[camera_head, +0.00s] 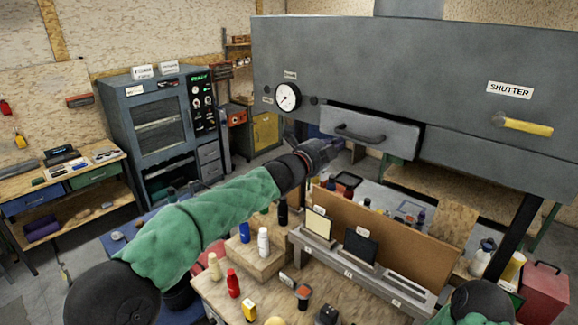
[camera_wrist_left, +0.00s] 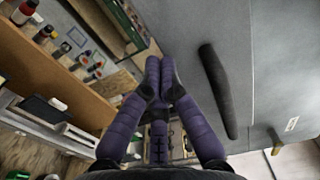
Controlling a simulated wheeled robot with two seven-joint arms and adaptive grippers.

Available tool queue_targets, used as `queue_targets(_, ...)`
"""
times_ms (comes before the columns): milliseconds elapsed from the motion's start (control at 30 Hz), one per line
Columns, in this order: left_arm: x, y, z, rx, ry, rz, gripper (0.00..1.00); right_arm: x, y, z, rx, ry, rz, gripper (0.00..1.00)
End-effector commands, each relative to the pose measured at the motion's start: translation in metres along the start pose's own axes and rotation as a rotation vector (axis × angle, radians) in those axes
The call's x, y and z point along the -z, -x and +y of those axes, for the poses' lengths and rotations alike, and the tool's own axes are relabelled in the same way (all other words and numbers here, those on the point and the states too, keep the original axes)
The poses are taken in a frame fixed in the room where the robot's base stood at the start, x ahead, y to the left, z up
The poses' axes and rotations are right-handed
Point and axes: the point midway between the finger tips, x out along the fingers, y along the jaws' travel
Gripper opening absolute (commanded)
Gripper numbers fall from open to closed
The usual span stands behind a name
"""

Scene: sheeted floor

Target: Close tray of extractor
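The extractor (camera_head: 420,60) is the large grey hood filling the upper right of the head view. Its tray (camera_head: 400,138) sticks out from the lower front, with a dark bar handle (camera_head: 358,133). My left gripper (camera_head: 333,148) is just below and left of the tray front. In the left wrist view, the purple fingers of my left gripper (camera_wrist_left: 160,65) come together with nothing visible between them. The handle (camera_wrist_left: 219,90) lies to their right on the grey tray front (camera_wrist_left: 245,60), apart from the fingers. My right gripper is out of view.
A wooden workbench (camera_head: 220,290) below holds bottles, small items and a brown upright panel (camera_head: 390,235). A yellow shutter handle (camera_head: 525,126) is on the hood's right. A grey cabinet (camera_head: 155,125) stands back left. A red container (camera_head: 543,290) is at lower right.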

Motion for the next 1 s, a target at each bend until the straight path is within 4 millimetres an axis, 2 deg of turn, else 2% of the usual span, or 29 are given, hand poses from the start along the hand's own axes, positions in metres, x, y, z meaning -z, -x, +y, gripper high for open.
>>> queue_targets(100,0.0,-0.016,0.0,-0.003,0.001,0.0,0.0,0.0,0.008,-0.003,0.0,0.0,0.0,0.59)
queue_targets(333,0.0,-0.033,0.001,-0.002,0.0,0.0,0.0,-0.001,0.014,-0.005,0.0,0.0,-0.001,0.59)
queue_targets(1000,0.001,-0.035,-0.001,0.003,-0.001,0.0,0.0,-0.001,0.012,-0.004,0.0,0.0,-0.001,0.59)
